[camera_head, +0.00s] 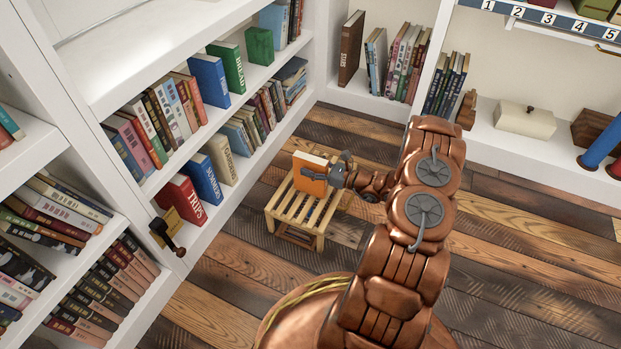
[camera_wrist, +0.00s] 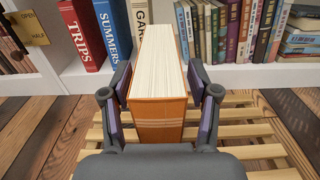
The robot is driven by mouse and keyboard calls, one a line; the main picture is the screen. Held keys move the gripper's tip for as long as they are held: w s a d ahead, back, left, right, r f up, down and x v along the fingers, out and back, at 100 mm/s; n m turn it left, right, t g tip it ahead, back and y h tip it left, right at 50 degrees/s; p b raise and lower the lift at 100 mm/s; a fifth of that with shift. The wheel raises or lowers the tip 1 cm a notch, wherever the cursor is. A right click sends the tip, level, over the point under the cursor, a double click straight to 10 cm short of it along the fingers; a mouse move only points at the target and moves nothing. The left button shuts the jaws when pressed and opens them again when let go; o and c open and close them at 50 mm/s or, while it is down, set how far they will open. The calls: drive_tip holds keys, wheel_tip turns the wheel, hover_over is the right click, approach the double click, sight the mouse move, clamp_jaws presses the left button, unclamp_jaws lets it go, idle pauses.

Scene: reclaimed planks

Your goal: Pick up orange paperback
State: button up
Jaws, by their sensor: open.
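The orange paperback (camera_head: 311,174) stands upright on a slatted wooden stool (camera_head: 322,214) in the head view. In the wrist view the orange paperback (camera_wrist: 158,112) shows its orange spine toward me and its white page edges on top. My gripper (camera_head: 330,173) is at the book in the head view. In the wrist view my gripper (camera_wrist: 158,90) is open, with one finger on each side of the book. A small gap shows beside the left finger; the right finger is very close to the book, and I cannot tell whether it touches.
White shelves with several books rise behind and left of the stool, including a red TRIPS book (camera_wrist: 82,35) and a blue SUMMERS book (camera_wrist: 113,30). A small sign (camera_wrist: 27,28) hangs at the left. The plank floor (camera_head: 490,265) is clear to the right.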

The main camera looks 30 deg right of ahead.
drive_tip(key=shift+w+a, duration=0.1)
drive_tip(key=shift+w, duration=0.1)
drive_tip(key=shift+c, duration=0.3)
clamp_jaws()
idle(0.4)
